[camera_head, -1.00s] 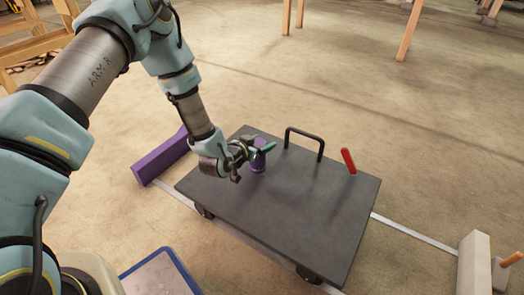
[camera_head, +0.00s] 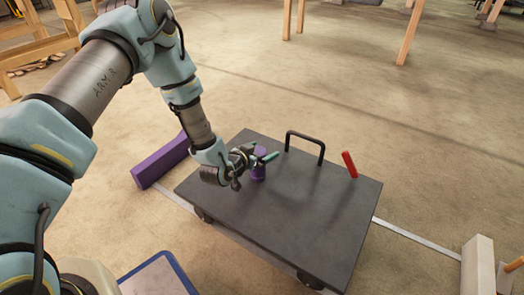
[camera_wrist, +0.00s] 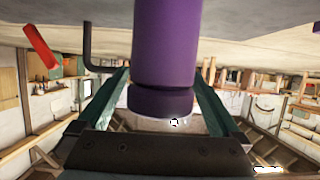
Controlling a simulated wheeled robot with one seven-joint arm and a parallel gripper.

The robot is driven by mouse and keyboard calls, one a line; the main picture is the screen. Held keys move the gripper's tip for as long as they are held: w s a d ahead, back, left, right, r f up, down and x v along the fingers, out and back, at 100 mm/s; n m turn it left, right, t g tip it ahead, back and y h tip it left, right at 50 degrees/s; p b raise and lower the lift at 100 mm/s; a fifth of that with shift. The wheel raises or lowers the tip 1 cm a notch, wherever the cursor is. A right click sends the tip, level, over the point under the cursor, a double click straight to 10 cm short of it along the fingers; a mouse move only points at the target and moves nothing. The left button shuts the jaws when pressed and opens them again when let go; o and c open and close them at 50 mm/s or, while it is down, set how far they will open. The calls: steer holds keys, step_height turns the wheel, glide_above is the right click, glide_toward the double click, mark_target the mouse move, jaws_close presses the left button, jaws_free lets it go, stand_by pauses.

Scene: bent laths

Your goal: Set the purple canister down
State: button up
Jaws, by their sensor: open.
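The purple canister (camera_head: 259,171) stands upright on the dark flat top of a low wheeled cart (camera_head: 300,215), near its back left part. My gripper (camera_head: 264,155) is open and reaches in from the left at the canister's upper part. In the wrist view, which looks upside down, the canister (camera_wrist: 165,45) is between the two green fingers, with its dark end band (camera_wrist: 160,101) toward the palm. There appears to be a gap at each side; exact contact is hard to tell.
A black handle (camera_head: 304,135) and a tilted red lever (camera_head: 349,164) rise from the cart's back edge. A purple beam (camera_head: 160,163) lies left of the cart, and a pale block (camera_head: 477,265) stands at the right. The cart's front and right top is bare.

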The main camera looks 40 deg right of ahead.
steer(key=p+v, duration=0.3)
steer(key=v, duration=0.9)
steer(key=shift+p, duration=0.3)
steer(key=shift+r, duration=0.1)
steer(key=w+a+r+n+t+y, duration=0.1)
steer(key=w+a+r+n+y, duration=0.3)
steer(key=w+a, duration=0.5)
steer(key=w+a+r+n+t+y, duration=0.1)
steer(key=w+a+r+y, duration=0.3)
steer(key=w+a+r, duration=0.5)
steer(key=s+a+r+n+g+y, duration=0.1)
steer(key=s+a+r+n, duration=0.2)
steer(key=a, duration=0.4)
steer(key=s+a+r+n+g+y, duration=0.1)
steer(key=s+a+r+n+y, duration=0.1)
steer(key=a, duration=0.6)
steer(key=s+a+r+n+g+y, duration=0.1)
steer(key=s+a+r+n, duration=0.2)
steer(key=s+a, duration=0.3)
steer(key=shift+a+r+n+g+y, duration=0.4)
steer(key=shift+a+r, duration=0.35)
steer(key=shift+a, duration=0.5)
